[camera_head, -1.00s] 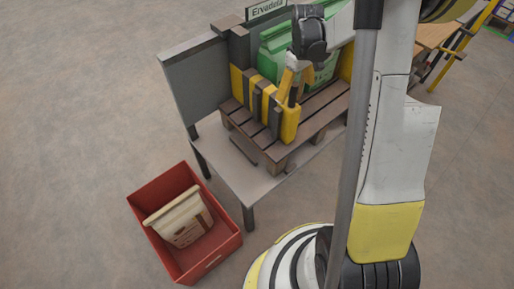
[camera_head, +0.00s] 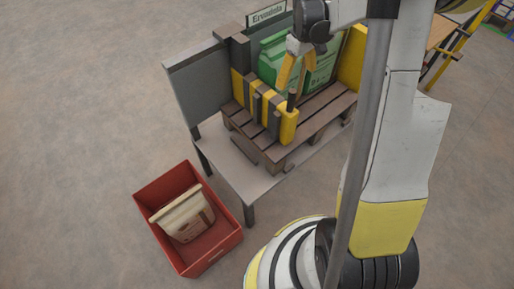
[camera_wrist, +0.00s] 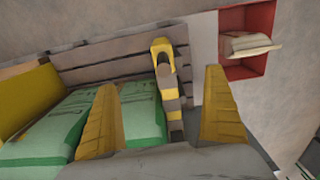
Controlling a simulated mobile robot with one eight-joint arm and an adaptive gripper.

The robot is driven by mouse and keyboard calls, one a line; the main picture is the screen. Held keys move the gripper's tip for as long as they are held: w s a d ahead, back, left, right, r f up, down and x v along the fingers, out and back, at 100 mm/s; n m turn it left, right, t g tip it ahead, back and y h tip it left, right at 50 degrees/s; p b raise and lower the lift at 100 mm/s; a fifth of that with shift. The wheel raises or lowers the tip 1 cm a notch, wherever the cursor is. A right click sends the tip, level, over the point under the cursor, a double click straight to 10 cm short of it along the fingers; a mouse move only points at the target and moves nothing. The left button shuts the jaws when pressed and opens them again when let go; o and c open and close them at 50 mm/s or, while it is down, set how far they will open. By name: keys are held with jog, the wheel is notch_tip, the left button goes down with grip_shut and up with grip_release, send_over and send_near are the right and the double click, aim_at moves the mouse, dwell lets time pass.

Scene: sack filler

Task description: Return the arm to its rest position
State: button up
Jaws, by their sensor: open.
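My gripper (camera_head: 296,73) hangs from my arm above the slatted pallet at the sack filler, in front of the green sacks. Its two yellow fingers are apart with nothing between them, and the wrist view shows the same open fingers (camera_wrist: 168,115). A yellow and dark striped post or guard (camera_head: 262,105) stands close to the left of the fingers.
A red crate (camera_head: 223,243) with a beige sack (camera_head: 184,218) inside stands on the floor at lower left. A grey panel (camera_head: 197,82) and a sign reading Ervadola (camera_head: 267,13) border the station. The floor at left is clear.

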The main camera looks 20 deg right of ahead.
dwell(0.4)
jog(key=s+a+r+m+t, duration=0.2)
jog(key=s+a+r+t, duration=0.1)
jog(key=s+a+r, duration=0.65)
jog(key=s+a+r+m+t, duration=0.1)
jog(key=s+a+r+t, duration=0.2)
jog(key=s+a, duration=0.5)
jog(key=shift+s+r+m+t, duration=0.3)
jog(key=shift+s+r+t, duration=0.1)
jog(key=shift+s+t, duration=0.3)
